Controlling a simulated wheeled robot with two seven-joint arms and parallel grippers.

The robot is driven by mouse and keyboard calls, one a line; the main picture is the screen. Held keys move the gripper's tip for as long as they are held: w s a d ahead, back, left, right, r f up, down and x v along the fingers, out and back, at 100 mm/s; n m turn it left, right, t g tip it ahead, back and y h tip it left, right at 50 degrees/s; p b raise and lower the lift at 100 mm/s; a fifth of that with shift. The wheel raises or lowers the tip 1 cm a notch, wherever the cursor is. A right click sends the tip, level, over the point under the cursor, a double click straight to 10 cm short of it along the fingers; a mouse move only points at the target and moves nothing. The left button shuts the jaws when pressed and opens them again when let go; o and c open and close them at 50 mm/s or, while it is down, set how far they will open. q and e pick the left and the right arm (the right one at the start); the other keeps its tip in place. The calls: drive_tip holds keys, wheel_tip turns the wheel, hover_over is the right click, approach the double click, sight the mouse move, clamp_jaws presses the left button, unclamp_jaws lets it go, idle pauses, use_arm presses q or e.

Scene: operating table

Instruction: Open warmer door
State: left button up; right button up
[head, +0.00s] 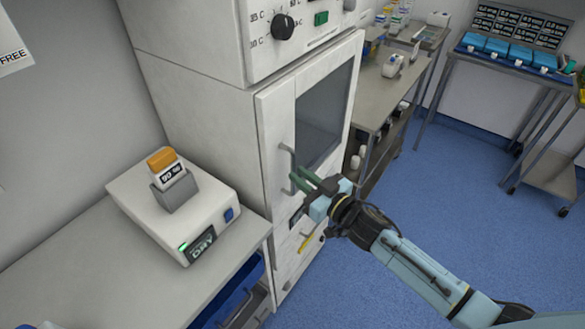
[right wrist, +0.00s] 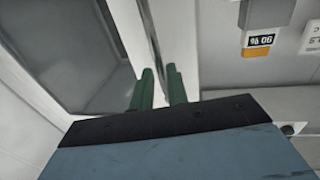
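The warmer (head: 270,120) is a tall white cabinet in the head view. Its door (head: 275,130) has a dark window (head: 322,110) and looks closed. A vertical grey bar handle (head: 289,160) is on the door's left part; it also shows in the right wrist view (right wrist: 150,30). My right gripper (head: 299,177) is at the lower part of this handle. The exact contact is partly hidden. My left gripper is out of view.
A white device (head: 178,205) with a lit display sits on the grey counter (head: 100,270) left of the warmer. A control panel with a black knob (head: 284,27) is above the door. A metal bench (head: 385,95) stands to the right. Blue floor (head: 450,190) is clear in front.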

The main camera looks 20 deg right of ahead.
sight(293, 191)
drive_tip(key=shift+x, duration=1.8)
clamp_jaws()
